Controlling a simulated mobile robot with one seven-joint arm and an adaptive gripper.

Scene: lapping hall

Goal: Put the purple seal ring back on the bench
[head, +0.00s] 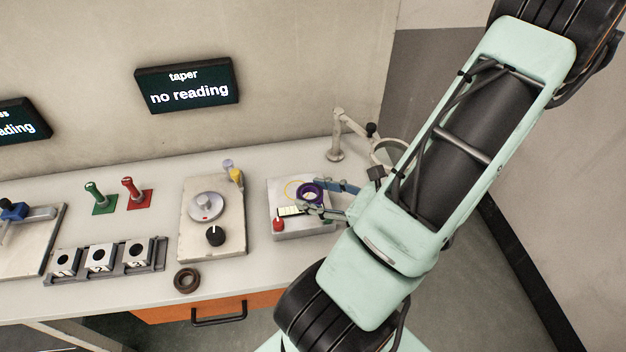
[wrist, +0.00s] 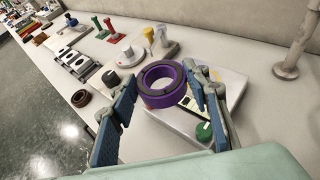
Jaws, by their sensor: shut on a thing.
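The purple seal ring (head: 301,193) is held between the two fingertips of my gripper (head: 310,195), over the white box (head: 283,236) at the right of the bench (head: 245,270). In the wrist view, the purple ring (wrist: 166,101) sits between the blue-padded fingers of my gripper (wrist: 161,76), with its opening facing up. I cannot tell whether the ring touches the box top.
A dark brown ring (head: 187,281) lies near the bench's front edge. A plate with a dial (head: 206,206) stands left of the box. A numbered block rack (head: 105,258) and green and red handles are further left. A magnifier stand (head: 335,150) is behind. Bare bench lies in front of the box.

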